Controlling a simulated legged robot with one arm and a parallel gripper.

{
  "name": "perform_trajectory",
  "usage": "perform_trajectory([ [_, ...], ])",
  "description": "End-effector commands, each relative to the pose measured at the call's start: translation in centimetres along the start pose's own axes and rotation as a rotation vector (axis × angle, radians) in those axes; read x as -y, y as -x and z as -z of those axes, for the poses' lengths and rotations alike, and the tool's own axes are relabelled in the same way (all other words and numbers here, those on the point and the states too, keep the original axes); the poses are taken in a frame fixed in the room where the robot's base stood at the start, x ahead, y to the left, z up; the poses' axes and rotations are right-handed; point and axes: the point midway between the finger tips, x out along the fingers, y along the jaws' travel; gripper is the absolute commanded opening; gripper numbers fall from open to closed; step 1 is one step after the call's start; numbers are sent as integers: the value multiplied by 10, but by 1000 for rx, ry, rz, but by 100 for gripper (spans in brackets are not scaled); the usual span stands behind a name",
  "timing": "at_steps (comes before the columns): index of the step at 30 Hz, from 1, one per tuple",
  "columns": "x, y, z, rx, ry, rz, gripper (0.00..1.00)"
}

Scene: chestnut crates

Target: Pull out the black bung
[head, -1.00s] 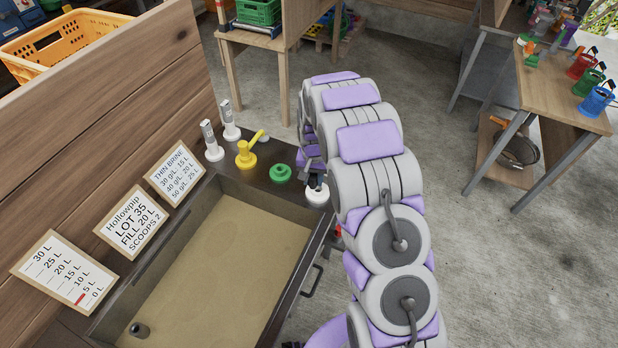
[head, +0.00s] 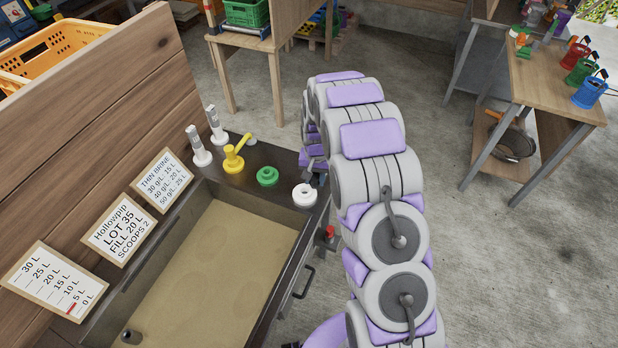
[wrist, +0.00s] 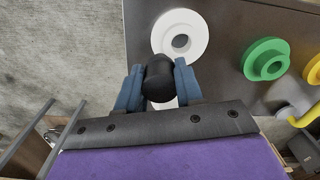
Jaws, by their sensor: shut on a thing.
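The black bung (wrist: 159,78) is held between the two blue fingers of my gripper (wrist: 160,88) in the wrist view. The white ring (wrist: 181,36) lies on the dark top beyond the bung, and its central hole shows with nothing in it. The bung is apart from the ring's hole in this view. In the head view the white ring (head: 305,195) sits at the right end of the dark ledge. My gripper (head: 321,179) is partly hidden beside it by my arm, and the bung cannot be made out there.
A green ring (head: 268,177), a yellow valve (head: 233,160) and two white-and-grey posts (head: 199,147) stand along the ledge. The sandy-floored tank (head: 215,262) lies in front. A red knob (head: 330,232) is on its right side. Open concrete floor lies to the right.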

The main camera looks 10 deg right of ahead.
Motion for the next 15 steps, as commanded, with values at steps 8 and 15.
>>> perform_trajectory([
  [8, 13, 0, -5, -5, 4, -13, 0],
  [15, 8, 0, -3, -3, 4, -8, 0],
])
